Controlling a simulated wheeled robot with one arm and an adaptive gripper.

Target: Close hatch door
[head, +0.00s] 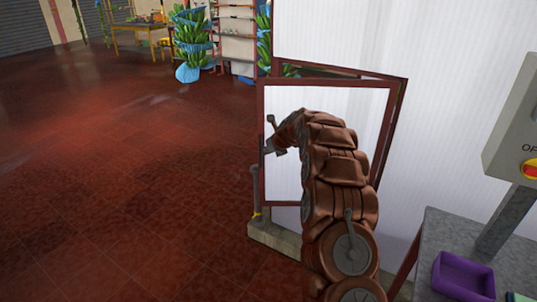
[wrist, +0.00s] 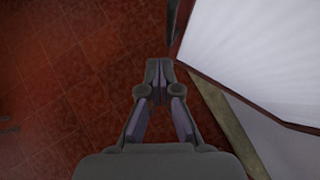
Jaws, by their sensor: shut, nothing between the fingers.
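The hatch door (head: 345,100) is a white panel in a dark red-brown frame and stands ajar from its opening in the white wall; a gap shows along its top and right side. My gripper (head: 270,147) is at the door's left edge, with my brown-sleeved arm crossing in front of the panel. In the wrist view the fingers of my gripper (wrist: 159,72) are together and empty. There the door (wrist: 250,50) is at the right, its frame corner close to the fingertips. I cannot tell whether they touch.
A thin grey post (head: 256,190) stands below the door's left edge, by a pale ledge (head: 275,240). A grey table (head: 430,245) with a purple tray (head: 463,276) and a control box (head: 515,135) are at right. The red tiled floor (head: 120,190) at left is clear.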

